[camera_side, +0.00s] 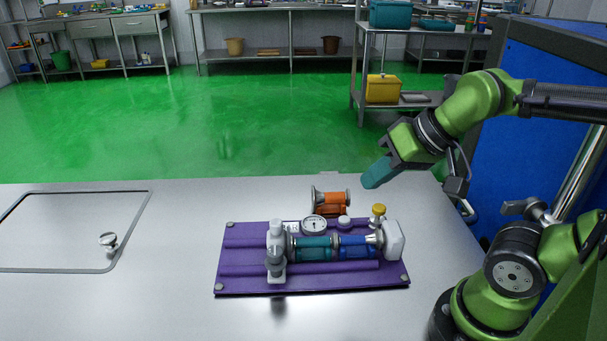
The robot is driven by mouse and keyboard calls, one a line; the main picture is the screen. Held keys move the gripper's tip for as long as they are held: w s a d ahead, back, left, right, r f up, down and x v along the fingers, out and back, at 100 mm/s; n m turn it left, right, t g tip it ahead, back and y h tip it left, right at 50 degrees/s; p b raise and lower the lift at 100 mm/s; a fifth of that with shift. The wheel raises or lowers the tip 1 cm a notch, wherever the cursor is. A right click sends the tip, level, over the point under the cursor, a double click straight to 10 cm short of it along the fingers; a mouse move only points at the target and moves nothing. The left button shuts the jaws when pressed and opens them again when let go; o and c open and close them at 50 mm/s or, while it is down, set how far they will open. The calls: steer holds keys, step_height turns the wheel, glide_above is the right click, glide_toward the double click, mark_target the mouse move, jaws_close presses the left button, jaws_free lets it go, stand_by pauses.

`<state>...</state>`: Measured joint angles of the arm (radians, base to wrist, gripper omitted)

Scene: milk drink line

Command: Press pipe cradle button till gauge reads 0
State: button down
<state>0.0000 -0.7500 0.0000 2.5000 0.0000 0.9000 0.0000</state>
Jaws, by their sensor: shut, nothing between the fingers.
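The pipe cradle is a purple board (235,262) on the steel table, holding a teal pipe (314,248) and a blue pipe (357,248) end to end between grey-white fittings. A round white gauge (314,224) stands behind the teal pipe; its needle is too small to read. Right of the gauge is a small pale round knob (344,221), and further right a fitting with a yellow cap (378,211). I cannot tell for sure which one is the button. My gripper (377,173), with teal fingers, is shut and empty, above and behind the cradle's right part, touching nothing.
An orange pipe piece (331,199) lies just behind the cradle. A closed hatch (60,232) with a knob (108,241) is at the table's left. The steel table (180,270) is clear between them. A blue panel (540,110) stands behind my arm.

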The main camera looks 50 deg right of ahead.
steer(key=shift+d, duration=0.1)
stand_by(0.6)
steer(key=m+g+y, duration=0.1)
steer(key=m+y, duration=0.4)
steer(key=m, duration=2.6)
glide_above(348, 218)
step_height(348, 218, down, 11)
steer(key=shift+r, duration=0.1)
steer(key=shift+f, duration=4.45)
